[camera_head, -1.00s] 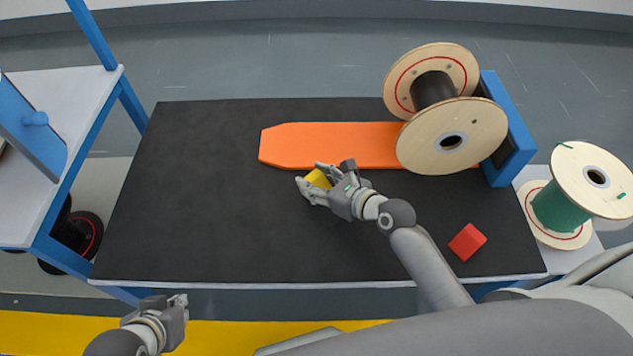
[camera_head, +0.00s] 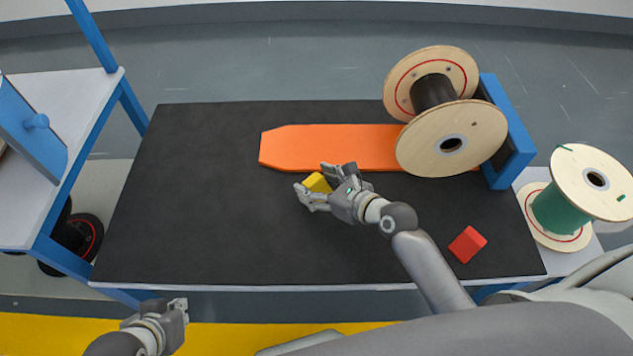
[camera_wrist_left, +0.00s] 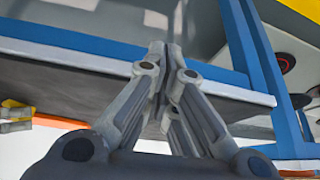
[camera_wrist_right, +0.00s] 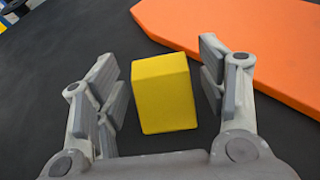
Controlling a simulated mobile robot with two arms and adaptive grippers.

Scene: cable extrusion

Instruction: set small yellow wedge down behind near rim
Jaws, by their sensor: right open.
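The small yellow wedge (camera_head: 318,183) rests on the black tabletop just in front of the orange board. In the right wrist view the wedge (camera_wrist_right: 164,94) stands between the two fingers of my right gripper (camera_wrist_right: 158,62), with a gap on each side. That gripper (camera_head: 313,181) is open around it, low over the table. The reel with black cable lies on its side at the back right; its near wooden rim (camera_head: 430,150) faces me and its far rim (camera_head: 455,65) stands behind. My left gripper (camera_head: 182,305) is empty, its fingers together (camera_wrist_left: 163,58), off the table's front left.
The orange board (camera_head: 330,145) runs under the reel, beside a blue bracket (camera_head: 507,145). A red block (camera_head: 467,244) lies at the table's front right. A green reel (camera_head: 560,210) stands off the right edge. The black table (camera_head: 200,200) is clear on the left.

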